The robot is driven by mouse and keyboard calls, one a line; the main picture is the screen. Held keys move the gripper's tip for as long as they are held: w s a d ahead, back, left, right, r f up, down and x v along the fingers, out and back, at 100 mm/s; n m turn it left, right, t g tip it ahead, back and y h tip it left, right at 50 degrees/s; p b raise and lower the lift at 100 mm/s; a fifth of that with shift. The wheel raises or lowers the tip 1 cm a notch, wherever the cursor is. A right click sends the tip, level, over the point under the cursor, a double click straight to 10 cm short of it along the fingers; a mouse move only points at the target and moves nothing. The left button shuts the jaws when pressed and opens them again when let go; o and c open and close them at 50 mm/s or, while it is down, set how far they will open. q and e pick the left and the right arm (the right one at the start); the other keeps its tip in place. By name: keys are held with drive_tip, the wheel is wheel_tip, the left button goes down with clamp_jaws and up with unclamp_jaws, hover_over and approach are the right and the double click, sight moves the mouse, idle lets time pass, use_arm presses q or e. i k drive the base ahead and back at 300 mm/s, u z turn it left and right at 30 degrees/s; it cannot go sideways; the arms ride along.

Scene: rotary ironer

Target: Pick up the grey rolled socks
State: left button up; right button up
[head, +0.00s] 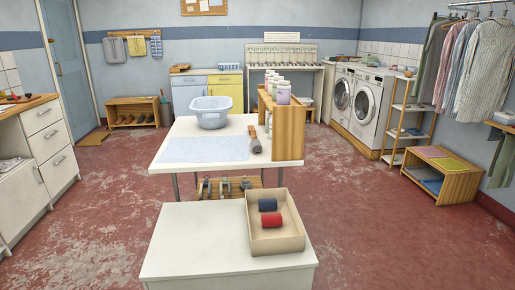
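I cannot make out any grey rolled socks. An open cardboard-coloured box (291,243) on the near white cabinet holds two rolls that look like rolled socks. One roll is dark blue (267,205) and lies farther back; the other is red (271,220) and lies just in front of it. The near wall hides part of the box floor. Neither of my grippers shows in the head view.
The near white cabinet top (190,245) is clear left of the box. Behind it stands a white table (285,159) with a light-blue basin (210,112), a pale mat (203,149) and a wooden rack (289,130). Red floor is open on both sides.

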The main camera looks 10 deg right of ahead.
sight(255, 145)
drive_tip(key=u, duration=0.55)
drive_tip(key=k, duration=1.3)
drive_tip(key=u, duration=1.05)
drive_tip(key=i, duration=5.15)
drive_tip(key=z, duration=1.8)
drive_tip(key=i, duration=1.15)
drive_tip(key=z, duration=1.15)
